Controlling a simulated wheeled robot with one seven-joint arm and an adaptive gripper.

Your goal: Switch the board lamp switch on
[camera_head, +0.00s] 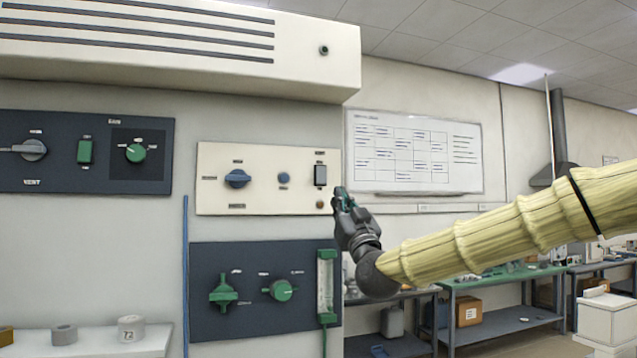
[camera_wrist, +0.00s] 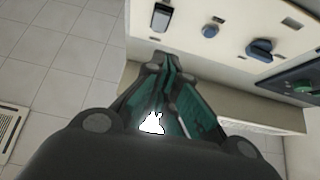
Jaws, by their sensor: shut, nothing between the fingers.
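The cream panel (camera_head: 260,200) on the wall carries a dark rocker switch (camera_head: 320,175) near its right edge; its small labels are too blurred to read, so I cannot confirm it is the board lamp switch. The rocker also shows at the top of the wrist view (camera_wrist: 161,17). A small brass-coloured round part (camera_head: 320,204) sits below it. My gripper (camera_head: 341,193) is shut and empty, just right of the panel and slightly lower than the rocker. In the wrist view, my fingertips (camera_wrist: 158,62) point toward the panel, apart from the rocker.
The cream panel also holds a blue knob (camera_head: 237,178) and a blue-grey button (camera_head: 284,178). A dark panel with green valves (camera_head: 281,290) is below, another dark panel (camera_head: 60,180) at left. A vented housing (camera_head: 200,45) overhangs above. Open room lies right of the wall.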

